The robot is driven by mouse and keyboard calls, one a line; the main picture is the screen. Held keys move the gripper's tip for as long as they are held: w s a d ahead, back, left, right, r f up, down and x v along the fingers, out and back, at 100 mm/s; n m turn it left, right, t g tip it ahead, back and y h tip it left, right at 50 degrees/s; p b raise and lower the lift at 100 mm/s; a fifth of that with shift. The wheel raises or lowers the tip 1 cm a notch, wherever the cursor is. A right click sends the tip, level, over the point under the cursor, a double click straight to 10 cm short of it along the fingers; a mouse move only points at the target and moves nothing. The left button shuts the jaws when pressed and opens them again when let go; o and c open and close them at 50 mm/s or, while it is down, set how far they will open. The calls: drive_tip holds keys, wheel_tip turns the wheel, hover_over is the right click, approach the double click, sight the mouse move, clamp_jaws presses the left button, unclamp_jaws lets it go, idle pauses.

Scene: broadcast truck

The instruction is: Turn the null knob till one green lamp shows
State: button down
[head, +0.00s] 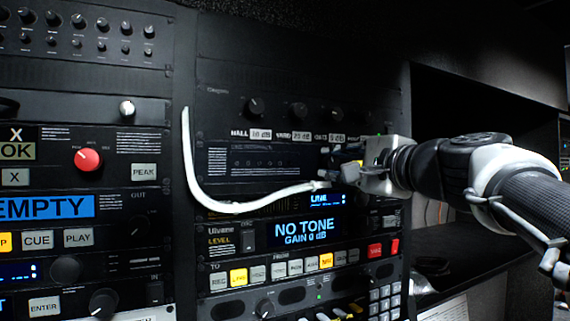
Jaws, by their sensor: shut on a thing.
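My gripper (338,168) reaches in from the right to the right part of a dark rack panel (222,162) with small white print. Its fingers are shut at the panel face, on what appears to be the null knob; the fingers hide it. A row of small round lamps (262,163) sits on this panel left of the fingers. They look dark, and I see no green lamp lit among them.
A thick white cable (207,200) hangs in front of the rack and curves to just below my fingers. Knobs (298,110) sit above. A NO TONE display (305,230) and lit buttons are below. A red knob (88,159) is at left.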

drive_tip(key=c, duration=1.3)
unclamp_jaws()
drive_tip(key=shift+c, duration=0.2)
